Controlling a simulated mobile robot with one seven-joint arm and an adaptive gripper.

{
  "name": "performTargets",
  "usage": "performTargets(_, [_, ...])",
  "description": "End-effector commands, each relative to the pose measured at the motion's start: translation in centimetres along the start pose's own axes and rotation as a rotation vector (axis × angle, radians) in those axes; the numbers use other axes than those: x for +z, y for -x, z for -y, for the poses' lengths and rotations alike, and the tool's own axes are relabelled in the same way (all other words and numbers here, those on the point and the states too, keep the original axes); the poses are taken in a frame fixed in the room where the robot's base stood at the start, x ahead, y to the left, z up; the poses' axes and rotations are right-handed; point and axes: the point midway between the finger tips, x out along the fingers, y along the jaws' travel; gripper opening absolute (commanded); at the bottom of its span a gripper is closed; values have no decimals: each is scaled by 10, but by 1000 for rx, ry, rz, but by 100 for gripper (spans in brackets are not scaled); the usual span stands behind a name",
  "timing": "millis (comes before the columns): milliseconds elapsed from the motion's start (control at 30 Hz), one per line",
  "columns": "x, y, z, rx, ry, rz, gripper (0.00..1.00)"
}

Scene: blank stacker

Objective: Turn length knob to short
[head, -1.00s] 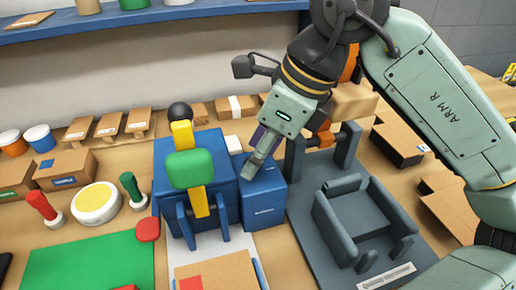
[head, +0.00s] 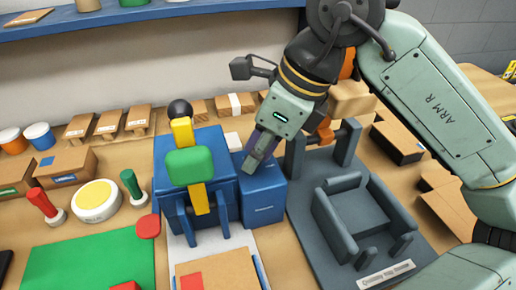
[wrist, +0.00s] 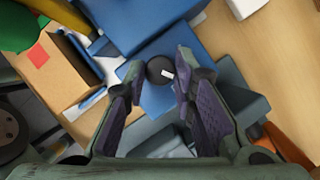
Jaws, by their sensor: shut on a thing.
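The length knob (wrist: 160,69) is a round black knob with a white mark, on top of a small blue box (head: 262,195). It shows between my fingertips in the wrist view; in the head view my fingers hide it. The white mark points to the right and slightly down in the wrist view. My gripper (wrist: 162,70) points down over the small blue box, with one finger on each side of the knob, and is shut on it. It also shows in the head view (head: 255,163). No scale or label by the knob is readable.
A larger blue machine (head: 220,160) with a green block (head: 190,163) and yellow bar stands just left of the small box. A grey fixture (head: 365,220) is close on the right. A cardboard piece (head: 215,278) lies in front.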

Motion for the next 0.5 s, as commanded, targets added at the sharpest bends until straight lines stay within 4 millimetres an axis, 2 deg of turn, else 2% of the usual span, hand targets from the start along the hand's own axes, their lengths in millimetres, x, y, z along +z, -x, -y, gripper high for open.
performTargets(233, [0, -2, 1, 15, 34, 1, 0])
performTargets(500, [1, -2, 3, 131, 313, 3, 0])
